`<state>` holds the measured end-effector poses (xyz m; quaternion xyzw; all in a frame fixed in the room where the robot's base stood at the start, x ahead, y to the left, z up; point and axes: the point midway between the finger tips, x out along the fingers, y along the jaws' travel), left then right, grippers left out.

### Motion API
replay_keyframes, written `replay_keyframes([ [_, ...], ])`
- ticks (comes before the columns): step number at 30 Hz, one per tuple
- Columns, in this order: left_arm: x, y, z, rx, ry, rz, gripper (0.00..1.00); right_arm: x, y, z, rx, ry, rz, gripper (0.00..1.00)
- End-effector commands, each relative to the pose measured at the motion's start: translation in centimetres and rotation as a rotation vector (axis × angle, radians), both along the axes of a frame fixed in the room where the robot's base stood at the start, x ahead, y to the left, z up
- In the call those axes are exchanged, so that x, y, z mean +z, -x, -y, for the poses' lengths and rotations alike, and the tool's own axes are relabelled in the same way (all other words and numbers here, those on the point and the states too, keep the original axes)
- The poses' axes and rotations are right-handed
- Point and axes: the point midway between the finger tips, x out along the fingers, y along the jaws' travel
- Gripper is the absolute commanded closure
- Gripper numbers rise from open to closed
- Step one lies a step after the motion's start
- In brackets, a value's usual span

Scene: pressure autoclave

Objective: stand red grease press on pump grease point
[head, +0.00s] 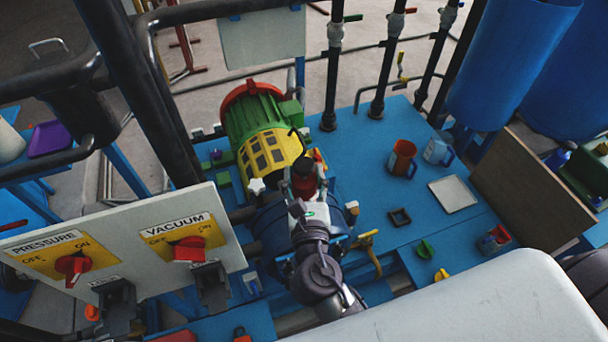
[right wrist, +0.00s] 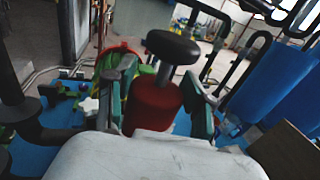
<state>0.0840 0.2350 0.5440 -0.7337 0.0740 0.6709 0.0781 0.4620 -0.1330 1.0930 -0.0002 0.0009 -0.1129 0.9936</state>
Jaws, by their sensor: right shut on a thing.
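The red grease press (head: 303,186) is a red cylinder with a black knob on top. It is held between the fingers of my right gripper (head: 304,194), over the pump (head: 266,222). In the right wrist view the press (right wrist: 154,106) stands roughly upright, slightly tilted, between both fingers, with its black knob (right wrist: 174,47) on a grey stem above. The pump has a blue body and a green and yellow motor (head: 262,128) with a red end. The grease point is hidden behind my gripper and arm, so I cannot tell whether the press touches it. My left gripper is not in view.
A panel (head: 150,240) with red pressure and vacuum switches stands at front left. Black pipes and blue tanks (head: 512,60) stand behind.

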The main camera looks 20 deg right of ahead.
Motion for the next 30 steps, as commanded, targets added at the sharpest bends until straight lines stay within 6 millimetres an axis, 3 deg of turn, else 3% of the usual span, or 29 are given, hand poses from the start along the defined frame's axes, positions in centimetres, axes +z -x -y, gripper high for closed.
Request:
replay_keyframes([
  [30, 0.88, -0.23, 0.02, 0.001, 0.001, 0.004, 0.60, 0.22, 0.02, 0.01, 0.000, 0.000, 0.003, 1.00],
])
